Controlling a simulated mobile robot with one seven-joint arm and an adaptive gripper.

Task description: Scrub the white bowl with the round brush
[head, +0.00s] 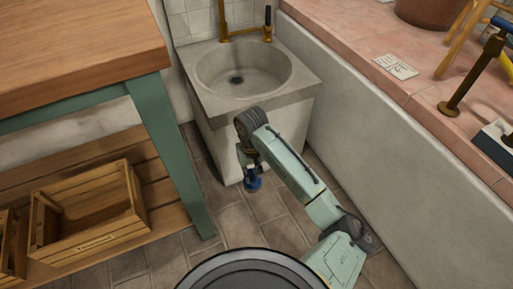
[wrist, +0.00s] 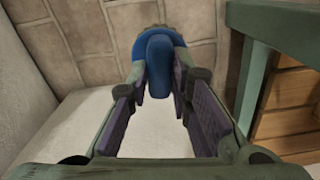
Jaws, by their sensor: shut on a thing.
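My gripper (head: 249,168) hangs low in front of the sink's cabinet, above the tiled floor. It is shut on a blue object (head: 253,184), which I take to be the round brush. In the wrist view the blue brush (wrist: 157,52) sits between the two purple-padded fingers of my gripper (wrist: 163,85). Its far end is partly hidden by its own rounded blue body. I see no white bowl in either view.
A stone sink (head: 214,106) with an empty basin and brass tap stands behind my arm. A wooden table (head: 80,45) with green legs and a crate (head: 75,245) on its lower shelf is at left. A pink tiled ledge (head: 345,45) runs along the right.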

